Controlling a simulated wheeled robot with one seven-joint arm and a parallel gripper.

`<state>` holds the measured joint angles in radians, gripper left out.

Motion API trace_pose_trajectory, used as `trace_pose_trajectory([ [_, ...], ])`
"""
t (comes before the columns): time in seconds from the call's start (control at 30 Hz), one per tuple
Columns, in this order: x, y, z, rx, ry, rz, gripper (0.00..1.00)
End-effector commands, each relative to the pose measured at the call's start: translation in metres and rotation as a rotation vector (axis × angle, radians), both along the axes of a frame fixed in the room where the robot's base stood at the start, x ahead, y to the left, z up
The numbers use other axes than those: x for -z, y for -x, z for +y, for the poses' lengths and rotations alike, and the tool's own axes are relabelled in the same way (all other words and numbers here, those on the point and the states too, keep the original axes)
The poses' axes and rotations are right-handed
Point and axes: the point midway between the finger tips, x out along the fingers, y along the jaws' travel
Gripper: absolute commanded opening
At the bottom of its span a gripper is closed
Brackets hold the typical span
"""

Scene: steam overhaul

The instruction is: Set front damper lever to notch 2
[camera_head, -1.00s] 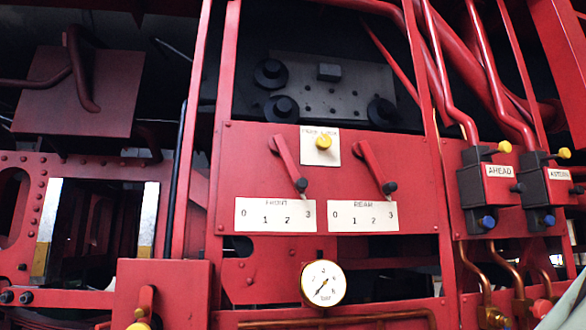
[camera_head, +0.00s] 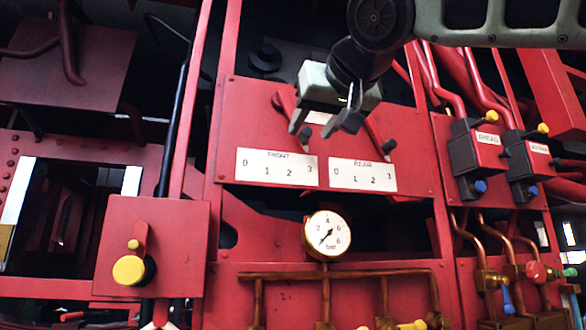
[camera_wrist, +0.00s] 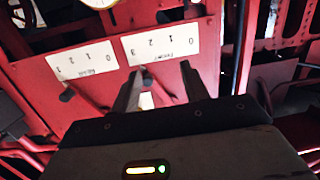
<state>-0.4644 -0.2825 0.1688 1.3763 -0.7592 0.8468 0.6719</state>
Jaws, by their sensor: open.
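The front damper lever (camera_head: 285,104) is a red bar with a dark knob on the red panel, above the white FRONT scale (camera_head: 277,167) marked 0 to 3. Its knob end is beside my gripper, toward the scale's 3 end. My gripper (camera_head: 320,125) is open in front of the panel, partly covering the levers' upper parts. In the wrist view, the picture is upside down; the FRONT scale (camera_wrist: 160,42) lies just beyond my open fingers (camera_wrist: 161,72), with the front lever around the space between them. I cannot tell whether they touch it.
The rear lever (camera_head: 378,128) stands close on the right, over its REAR scale (camera_head: 362,175). A pressure gauge (camera_head: 327,235) and copper pipes are below. Ahead (camera_head: 477,160) and astern valve blocks are at right. A yellow knob (camera_head: 129,270) is at lower left.

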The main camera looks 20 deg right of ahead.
Motion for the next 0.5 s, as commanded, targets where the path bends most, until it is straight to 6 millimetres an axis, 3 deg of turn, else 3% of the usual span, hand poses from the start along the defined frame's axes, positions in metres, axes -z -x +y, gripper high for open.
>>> trace_pose_trajectory([
  [0.1,-0.037,0.019,-0.028,0.056,-0.069,-0.111,0.45],
  [0.2,-0.053,0.025,-0.039,0.078,-0.094,-0.151,0.45],
  [0.5,-0.064,0.004,-0.041,0.084,-0.096,-0.155,0.45],
])
